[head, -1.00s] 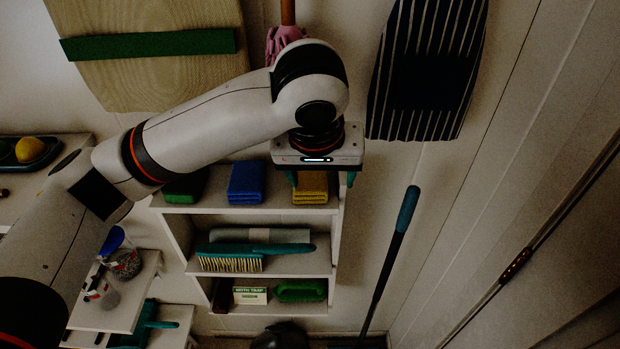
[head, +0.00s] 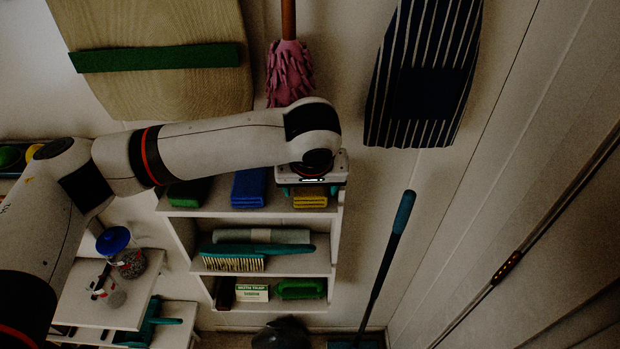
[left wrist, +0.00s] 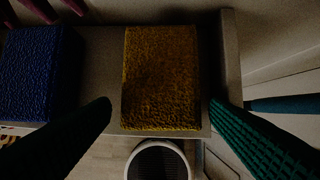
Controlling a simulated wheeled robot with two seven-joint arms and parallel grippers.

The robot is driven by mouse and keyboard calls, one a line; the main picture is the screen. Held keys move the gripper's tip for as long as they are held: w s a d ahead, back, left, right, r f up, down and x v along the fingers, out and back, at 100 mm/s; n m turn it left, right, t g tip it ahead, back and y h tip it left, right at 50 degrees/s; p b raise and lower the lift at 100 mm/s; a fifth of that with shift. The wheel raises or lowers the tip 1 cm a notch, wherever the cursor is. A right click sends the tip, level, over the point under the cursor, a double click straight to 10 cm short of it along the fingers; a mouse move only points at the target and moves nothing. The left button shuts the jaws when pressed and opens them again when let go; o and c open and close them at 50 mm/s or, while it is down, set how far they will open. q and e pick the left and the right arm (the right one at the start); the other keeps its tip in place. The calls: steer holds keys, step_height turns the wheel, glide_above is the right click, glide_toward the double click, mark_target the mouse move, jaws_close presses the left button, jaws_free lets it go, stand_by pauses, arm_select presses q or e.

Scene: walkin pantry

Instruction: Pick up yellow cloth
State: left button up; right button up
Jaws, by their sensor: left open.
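The yellow cloth (head: 310,200) is a folded block on the top shelf, at its right end, partly hidden by my left gripper in the head view. In the left wrist view the yellow cloth (left wrist: 160,78) lies between and just ahead of my two open green fingers. My left gripper (head: 311,190) is open and empty, with a finger to each side of the cloth; the left wrist view also shows its fingertips (left wrist: 160,105). My right gripper is not in view.
A blue cloth (head: 249,188) lies left of the yellow one, also in the left wrist view (left wrist: 38,72). A green cloth (head: 188,193) lies further left. The shelf's side board (left wrist: 232,60) rises close to the right finger. A brush (head: 232,259) lies below.

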arm_select(q)
steer(key=shift+x, duration=1.05)
steer(key=c, duration=0.7)
steer(key=shift+r, duration=0.1)
steer(key=shift+c, duration=0.2)
